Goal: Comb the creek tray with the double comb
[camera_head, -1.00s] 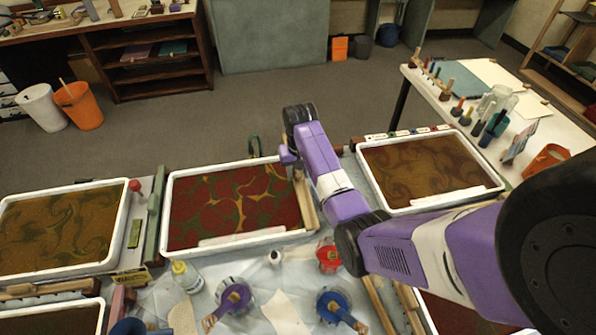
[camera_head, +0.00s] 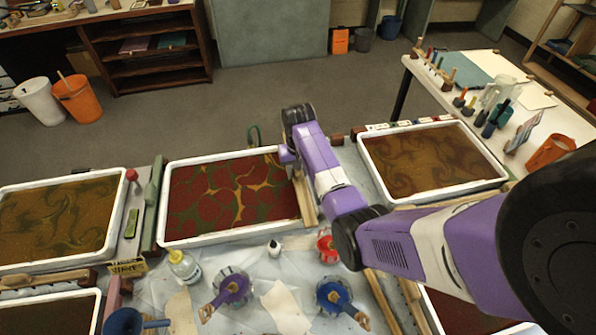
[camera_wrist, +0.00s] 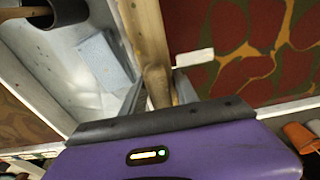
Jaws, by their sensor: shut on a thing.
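My gripper (camera_wrist: 158,88) is shut on a wooden handle (camera_wrist: 157,80) in the wrist view. The handle joins or lies against a long pale wooden bar (camera_wrist: 143,25), which looks like the comb; its teeth are not visible. The middle tray (camera_head: 163,205) has a white rim and a red, green and yellow pattern. In the wrist view this pattern (camera_wrist: 265,40) lies right of the bar. In the head view a wooden bar (camera_head: 304,197) stands along the tray's right side, and my arm hides the gripper. No readable label shows which tray is the creek tray.
Brown swirled trays stand left (camera_head: 118,215) and right (camera_head: 365,160). A side table (camera_head: 520,100) carries several tools.

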